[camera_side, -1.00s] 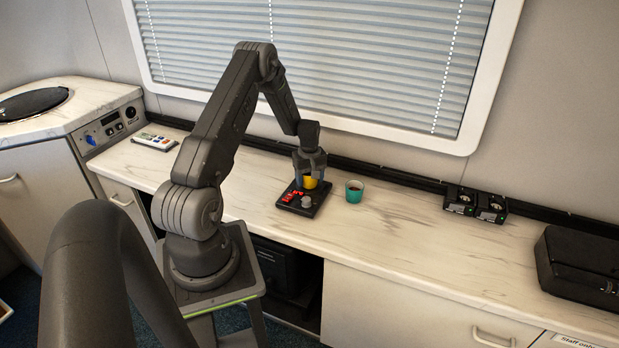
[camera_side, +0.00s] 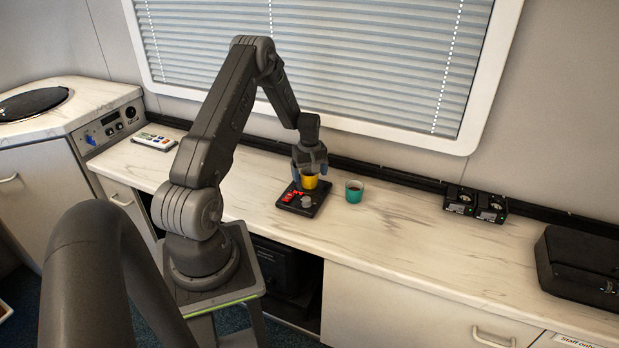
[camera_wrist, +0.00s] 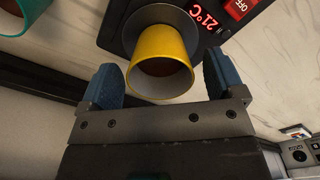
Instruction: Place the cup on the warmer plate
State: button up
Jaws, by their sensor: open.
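A yellow cup (camera_side: 310,181) stands upright on the round dark plate of the black warmer (camera_side: 307,207). In the wrist view the yellow cup (camera_wrist: 163,62) is between the two blue fingertips, with the grey plate (camera_wrist: 136,20) under it. My gripper (camera_side: 310,168) is just above the cup in the side view. It is open, and in the wrist view (camera_wrist: 166,85) gaps show between the cup and both fingers. The warmer carries a red display reading 21°C and a red OFF switch (camera_wrist: 240,8).
A teal cup (camera_side: 354,191) with dark contents stands just right of the warmer. A white remote-like device (camera_side: 154,141) lies to the left. Counter between teal cup and boxes is clear.

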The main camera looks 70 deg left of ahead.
notch_tip(320, 180, up, 10)
jog(key=w+d+r+m+t+y, duration=0.15)
jog(key=d+r+m, duration=0.65)
jog(key=d+r, duration=1.05)
jog(key=s+d+r+m+t, duration=0.1)
jog(key=s+d+m, duration=0.4)
jog(key=d, duration=0.5)
jog(key=s+d+r+m+t+h, duration=0.1)
jog(key=s+d+m, duration=0.4)
jog(key=s+d, duration=0.5)
jog(key=shift+s+r+t, duration=0.2)
jog(key=shift+r+t, duration=0.5)
jog(key=shift+t, duration=0.35)
jog(key=shift+d+h, duration=0.1)
jog(key=shift+h, duration=0.15)
